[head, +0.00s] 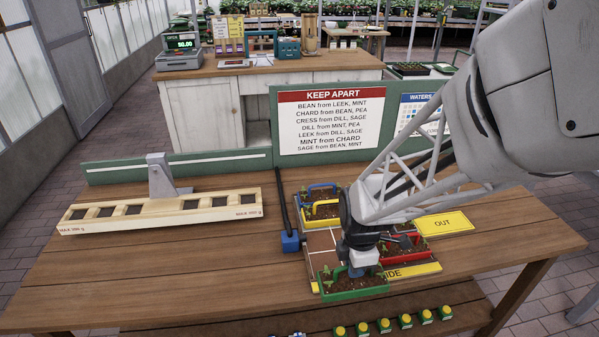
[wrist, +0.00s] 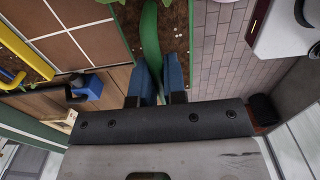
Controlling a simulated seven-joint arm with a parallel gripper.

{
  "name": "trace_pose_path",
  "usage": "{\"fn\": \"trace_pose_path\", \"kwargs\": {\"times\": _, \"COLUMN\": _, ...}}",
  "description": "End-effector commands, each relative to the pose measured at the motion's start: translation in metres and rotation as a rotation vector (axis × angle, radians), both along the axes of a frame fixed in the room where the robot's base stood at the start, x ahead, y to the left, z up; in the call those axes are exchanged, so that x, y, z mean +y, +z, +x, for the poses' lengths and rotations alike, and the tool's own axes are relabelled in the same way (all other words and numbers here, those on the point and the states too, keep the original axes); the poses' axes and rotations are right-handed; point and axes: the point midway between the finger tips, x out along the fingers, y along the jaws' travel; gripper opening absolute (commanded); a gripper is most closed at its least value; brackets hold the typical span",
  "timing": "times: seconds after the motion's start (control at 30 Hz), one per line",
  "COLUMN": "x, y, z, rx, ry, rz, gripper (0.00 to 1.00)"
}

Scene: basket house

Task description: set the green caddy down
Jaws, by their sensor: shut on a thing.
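The green caddy (head: 352,294) holds dark soil and small seedlings. My gripper (head: 357,270) is shut on its handle from above. In the wrist view the green handle (wrist: 150,40) runs between my two blue fingers (wrist: 158,80). The caddy is at the front left of a brown gridded tray (head: 319,241), near the table's front edge, and looks about level. I cannot tell whether its base touches anything. A red caddy (head: 408,257) stands to its right, partly hidden by my arm. A yellow caddy (head: 320,213) and a blue caddy (head: 324,190) stand at the back left.
A sign (head: 330,122) headed KEEP APART stands behind the tray. A yellow OUT card (head: 443,224) lies to the right. A wooden balance (head: 160,211) with dark squares stands at left. A blue block (head: 290,242) sits by the tray's left edge. The front left tabletop is clear.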

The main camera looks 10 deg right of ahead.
Motion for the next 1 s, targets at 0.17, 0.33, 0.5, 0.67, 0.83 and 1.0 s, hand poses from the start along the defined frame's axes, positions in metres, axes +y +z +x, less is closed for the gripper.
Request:
{"fn": "trace_pose_path", "kwargs": {"times": 0.17, "x": 0.001, "y": 0.001, "z": -0.025, "rx": -0.001, "ry": -0.002, "rz": 0.0, "gripper": 0.0}}
{"fn": "trace_pose_path", "kwargs": {"times": 0.33, "x": 0.001, "y": 0.0, "z": -0.04, "rx": -0.001, "ry": -0.003, "rz": 0.0, "gripper": 0.0}}
{"fn": "trace_pose_path", "kwargs": {"times": 0.5, "x": 0.001, "y": -0.001, "z": -0.045, "rx": 0.001, "ry": -0.003, "rz": 0.0, "gripper": 0.0}}
{"fn": "trace_pose_path", "kwargs": {"times": 0.67, "x": 0.001, "y": -0.001, "z": -0.045, "rx": 0.001, "ry": -0.004, "rz": 0.0, "gripper": 0.0}}
{"fn": "trace_pose_path", "kwargs": {"times": 0.83, "x": 0.001, "y": 0.0, "z": -0.045, "rx": 0.001, "ry": -0.004, "rz": 0.0, "gripper": 0.0}}
{"fn": "trace_pose_path", "kwargs": {"times": 1.0, "x": 0.001, "y": -0.001, "z": -0.039, "rx": 0.0, "ry": -0.004, "rz": 0.0, "gripper": 0.0}}
